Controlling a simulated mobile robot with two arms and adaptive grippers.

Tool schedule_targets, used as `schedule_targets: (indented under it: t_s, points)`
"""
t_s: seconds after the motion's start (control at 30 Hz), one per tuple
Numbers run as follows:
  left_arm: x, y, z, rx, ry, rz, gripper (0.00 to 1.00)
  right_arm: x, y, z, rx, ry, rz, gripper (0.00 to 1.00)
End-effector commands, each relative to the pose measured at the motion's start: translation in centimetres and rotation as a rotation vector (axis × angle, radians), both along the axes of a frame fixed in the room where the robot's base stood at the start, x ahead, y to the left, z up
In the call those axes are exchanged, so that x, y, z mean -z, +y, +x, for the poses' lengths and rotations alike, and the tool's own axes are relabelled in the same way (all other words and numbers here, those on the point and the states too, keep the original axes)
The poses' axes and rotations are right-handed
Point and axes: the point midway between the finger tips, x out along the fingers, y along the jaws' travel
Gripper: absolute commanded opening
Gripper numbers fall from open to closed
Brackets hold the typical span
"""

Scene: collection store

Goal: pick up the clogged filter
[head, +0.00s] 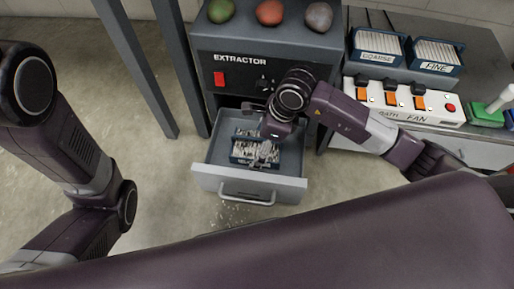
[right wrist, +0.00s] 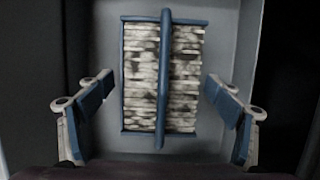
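The clogged filter (right wrist: 187,75) has a blue frame with a central bar and pale pleats blotched with dark grey dirt. It lies in the open grey drawer (head: 291,188) of the extractor, and shows in the head view (head: 241,153) partly behind my right gripper (head: 266,150). In the right wrist view my right gripper (right wrist: 160,88) is open, one finger on each side of the filter, with gaps between fingers and frame. It holds nothing. My left arm shows at the left of the head view, but its gripper is out of view.
The extractor (head: 232,59) stands above the drawer, with several rocks (head: 269,12) on top. At right, a bench carries boxes marked coarse (head: 378,57) and fine (head: 436,69), and a switch panel (head: 440,117). Pale crumbs (head: 230,213) lie on the floor. A grey post (head: 137,65) stands left.

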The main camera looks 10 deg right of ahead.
Motion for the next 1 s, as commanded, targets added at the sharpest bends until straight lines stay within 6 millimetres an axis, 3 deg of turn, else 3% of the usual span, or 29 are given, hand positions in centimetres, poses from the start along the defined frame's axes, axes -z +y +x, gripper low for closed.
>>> schedule_targets:
  t_s: [0.03, 0.37, 0.77, 1.0]
  points:
    - [0.0, 0.0, 0.0, 0.0, 0.0, 0.0, 0.0, 0.0, 0.0, 0.0, 0.0, 0.0, 0.0, 0.76]
    - [0.0, 0.0, 0.0, 0.0, -0.001, 0.001, 0.0, 0.0, 0.0, 0.0, 0.0, 0.0, 0.001, 0.41]
    - [-0.7, 0.0, 0.0, 0.0, 0.0, 0.001, 0.0, -1.1, 0.0, 0.0, 0.0, -0.001, 0.001, 0.41]
    - [-3.5, 0.0, -0.1, 0.0, -0.003, 0.0, 0.0, -5.3, 0.0, 0.1, -0.001, -0.004, 0.001, 0.41]
